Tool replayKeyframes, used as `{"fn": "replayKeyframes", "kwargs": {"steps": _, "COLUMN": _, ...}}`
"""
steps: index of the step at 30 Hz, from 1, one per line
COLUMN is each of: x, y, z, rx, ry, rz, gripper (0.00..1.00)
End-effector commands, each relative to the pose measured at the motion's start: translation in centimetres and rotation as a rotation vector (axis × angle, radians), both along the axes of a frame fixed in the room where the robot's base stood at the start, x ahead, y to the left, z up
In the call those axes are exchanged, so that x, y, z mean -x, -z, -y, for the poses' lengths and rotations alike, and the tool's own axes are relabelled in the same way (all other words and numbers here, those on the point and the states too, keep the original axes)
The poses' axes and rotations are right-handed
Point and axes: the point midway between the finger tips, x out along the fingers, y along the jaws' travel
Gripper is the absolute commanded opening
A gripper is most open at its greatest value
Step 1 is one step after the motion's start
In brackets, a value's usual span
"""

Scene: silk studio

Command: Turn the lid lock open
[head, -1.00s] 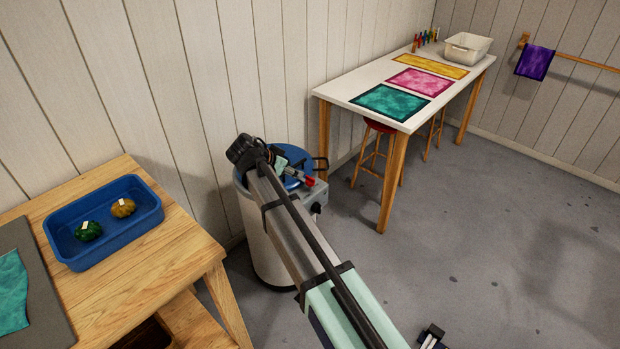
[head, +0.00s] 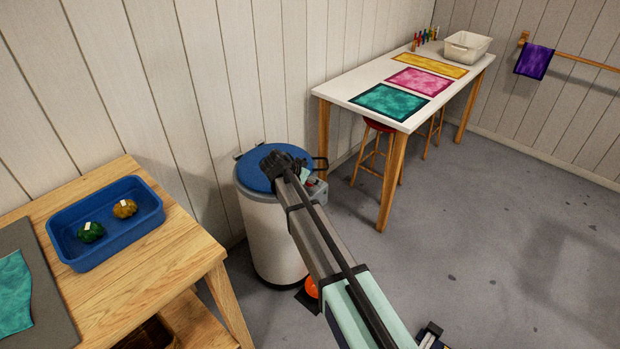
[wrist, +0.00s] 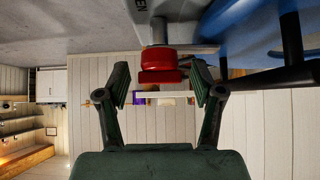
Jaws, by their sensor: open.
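The lid lock's red knob (wrist: 162,66) shows in the wrist view on a short grey stem, beneath a plate with partly cut-off lettering. My gripper (wrist: 160,82) is open, with one finger on each side of the knob; I see gaps, and no clear contact. The blue lid (head: 254,172) closes the top of a pale cylindrical steamer (head: 270,238) in the head view. It also fills the upper right of the wrist view (wrist: 238,32).
A black handle (wrist: 291,45) stands close to the right finger. The wooden table (head: 165,248) with a blue tray (head: 118,240) is at left. A white table (head: 345,90) with coloured cloths is at the back right. Open grey floor lies at right.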

Motion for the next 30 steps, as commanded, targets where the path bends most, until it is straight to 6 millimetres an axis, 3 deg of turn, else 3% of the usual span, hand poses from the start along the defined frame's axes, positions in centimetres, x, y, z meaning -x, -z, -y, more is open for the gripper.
{"fn": "replayKeyframes", "kwargs": {"steps": 5, "x": -0.01, "y": -0.01, "z": 0.0, "rx": 0.0, "ry": 0.0, "rz": 0.0, "gripper": 0.67}}
{"fn": "replayKeyframes", "kwargs": {"steps": 6, "x": 0.01, "y": -0.01, "z": 0.0, "rx": 0.0, "ry": 0.0, "rz": 0.0, "gripper": 0.6}}
{"fn": "replayKeyframes", "kwargs": {"steps": 9, "x": 0.0, "y": -0.02, "z": -0.01, "rx": 0.0, "ry": 0.0, "rz": 0.0, "gripper": 0.24}}
{"fn": "replayKeyframes", "kwargs": {"steps": 11, "x": 0.01, "y": -0.02, "z": 0.0, "rx": 0.0, "ry": 0.0, "rz": 0.0, "gripper": 0.06}}
{"fn": "replayKeyframes", "kwargs": {"steps": 23, "x": 0.11, "y": 0.08, "z": 0.06, "rx": -0.002, "ry": -0.037, "rz": 0.0, "gripper": 0.06}}
{"fn": "replayKeyframes", "kwargs": {"steps": 30, "x": 0.22, "y": 0.13, "z": 0.16, "rx": -0.002, "ry": -0.162, "rz": 0.001, "gripper": 0.06}}
